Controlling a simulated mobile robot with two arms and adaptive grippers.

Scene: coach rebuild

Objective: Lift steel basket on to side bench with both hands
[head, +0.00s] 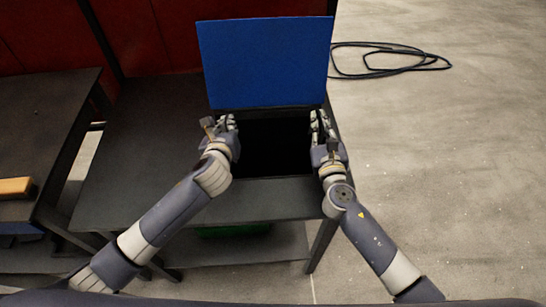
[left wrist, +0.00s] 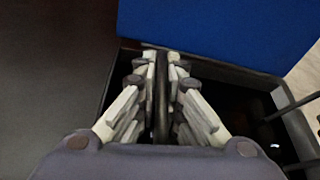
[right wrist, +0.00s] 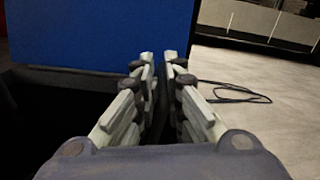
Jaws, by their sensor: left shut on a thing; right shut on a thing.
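The basket (head: 272,150) shows as a dark, open-topped box between my two hands, over the right end of a dark bench (head: 150,130). Its inside is very dark, and I cannot tell whether its bottom touches the bench top. My left gripper (head: 222,122) is shut on a dark upright part at the basket's left side, seen between the fingers in the left wrist view (left wrist: 162,95). My right gripper (head: 321,122) is shut at the basket's right side. The fingers mostly hide what it grips in the right wrist view (right wrist: 160,90).
A blue panel (head: 265,62) stands upright just behind the basket. Another dark bench (head: 45,110) at the left carries a yellow-brown block (head: 15,187). A black cable (head: 390,60) lies coiled on the floor at the right. The bench top left of the basket is clear.

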